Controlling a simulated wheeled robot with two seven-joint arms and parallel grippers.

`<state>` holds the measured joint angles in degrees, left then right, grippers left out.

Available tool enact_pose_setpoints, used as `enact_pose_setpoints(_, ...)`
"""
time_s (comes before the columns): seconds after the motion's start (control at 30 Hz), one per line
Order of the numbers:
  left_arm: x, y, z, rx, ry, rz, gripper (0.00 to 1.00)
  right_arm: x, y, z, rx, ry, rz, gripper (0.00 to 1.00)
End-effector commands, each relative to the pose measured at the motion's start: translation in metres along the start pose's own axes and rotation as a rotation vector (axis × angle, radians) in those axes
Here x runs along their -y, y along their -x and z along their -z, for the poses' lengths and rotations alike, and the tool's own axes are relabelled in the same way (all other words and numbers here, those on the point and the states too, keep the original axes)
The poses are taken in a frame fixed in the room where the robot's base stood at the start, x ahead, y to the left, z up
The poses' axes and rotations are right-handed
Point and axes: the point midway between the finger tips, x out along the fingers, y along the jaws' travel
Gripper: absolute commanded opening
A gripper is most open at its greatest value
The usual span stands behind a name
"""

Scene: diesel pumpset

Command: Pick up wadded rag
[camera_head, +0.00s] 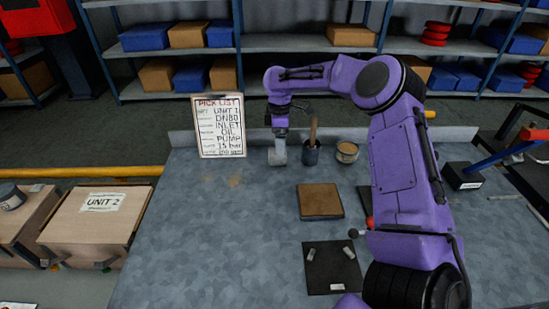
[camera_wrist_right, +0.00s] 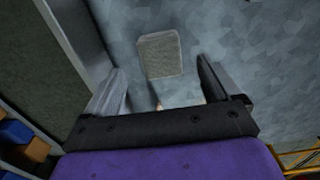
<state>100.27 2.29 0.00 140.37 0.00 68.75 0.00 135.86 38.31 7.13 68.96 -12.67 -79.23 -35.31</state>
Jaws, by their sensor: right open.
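A pale grey, blocky, rounded piece, which I take for the wadded rag (camera_head: 278,157), is at the back of the grey bench, below my right gripper (camera_head: 280,136). The right wrist view shows it as a grey rounded block (camera_wrist_right: 160,54) ahead, between the two spread fingers of my right gripper (camera_wrist_right: 160,78). The fingers are apart, with clear gaps on both sides of it. I cannot tell how far the fingertips are above the bench. My left gripper is not in view.
A dark cup (camera_head: 311,155) with a brush-like handle stands close right of the rag, then an open tin (camera_head: 347,152). A pick list board (camera_head: 218,125) stands at left. A brown pad (camera_head: 320,201) and black mat (camera_head: 331,267) lie in front.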

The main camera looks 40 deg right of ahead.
Motion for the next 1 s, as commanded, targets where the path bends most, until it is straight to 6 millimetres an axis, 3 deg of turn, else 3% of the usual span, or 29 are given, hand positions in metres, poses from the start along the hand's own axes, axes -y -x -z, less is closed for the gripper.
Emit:
enact_pose_setpoints(0.33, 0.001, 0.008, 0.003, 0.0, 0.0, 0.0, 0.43, 0.001, -0.052, 0.005, 0.0, 0.004, 0.001, 0.89)
enact_pose_setpoints(0.6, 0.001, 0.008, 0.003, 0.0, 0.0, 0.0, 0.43, 0.0, -0.06, 0.006, -0.003, 0.005, -0.001, 0.89)
enact_pose_setpoints(0.67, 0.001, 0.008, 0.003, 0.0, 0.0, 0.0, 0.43, 0.0, -0.06, 0.006, -0.003, 0.005, -0.001, 0.73)
enact_pose_setpoints(0.77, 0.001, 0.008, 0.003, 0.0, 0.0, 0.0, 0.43, 0.0, -0.059, 0.006, -0.002, 0.005, -0.001, 0.41)
enact_pose_setpoints(0.8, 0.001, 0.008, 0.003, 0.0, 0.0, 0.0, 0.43, 0.0, -0.059, 0.006, -0.002, 0.005, -0.001, 0.34)
enact_pose_setpoints(0.87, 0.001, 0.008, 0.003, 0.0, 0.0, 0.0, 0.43, 0.0, -0.059, 0.006, -0.002, 0.005, -0.001, 0.29)
enact_pose_setpoints(1.0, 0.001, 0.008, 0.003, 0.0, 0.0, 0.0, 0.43, 0.0, -0.059, 0.006, -0.002, 0.005, -0.001, 0.29)
